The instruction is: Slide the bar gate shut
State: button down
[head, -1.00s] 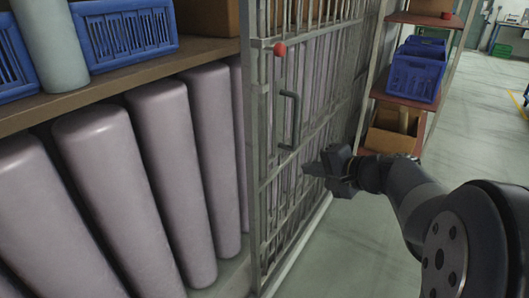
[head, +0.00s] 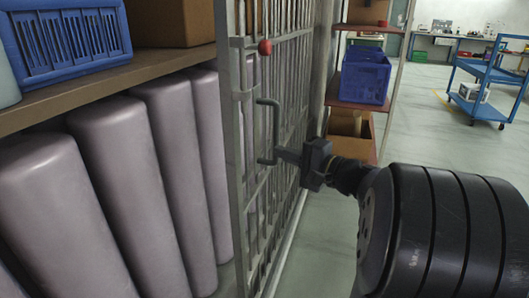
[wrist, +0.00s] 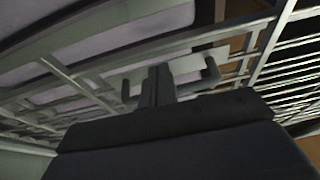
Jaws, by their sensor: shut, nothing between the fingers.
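The grey bar gate (head: 238,165) stands upright along the front of a rack in the head view. Rolls to its left are uncovered. Its U-shaped handle (head: 277,120) sticks out near the gate's left edge. A red knob (head: 265,47) sits above it. My gripper (head: 280,152) is shut and empty, its tips at the handle's lower end. In the wrist view the shut fingers (wrist: 158,82) overlap the handle's span, with its right end (wrist: 212,72) showing beyond them. Whether they touch it I cannot tell.
Large pale rolls (head: 130,185) lean under a wooden shelf (head: 110,80) at left, with a blue crate (head: 70,45) on it. A red-shelved rack with a blue bin (head: 365,78) stands behind my gripper. A blue cart (head: 485,90) is far right. The floor between is clear.

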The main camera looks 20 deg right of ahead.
jog(key=w+a, duration=0.4)
jog(key=a, duration=0.3)
jog(key=shift+w+b, duration=0.15)
jog(key=shift+b, duration=0.25)
jog(key=shift+a+f, duration=0.1)
jog(key=shift+a, duration=0.1)
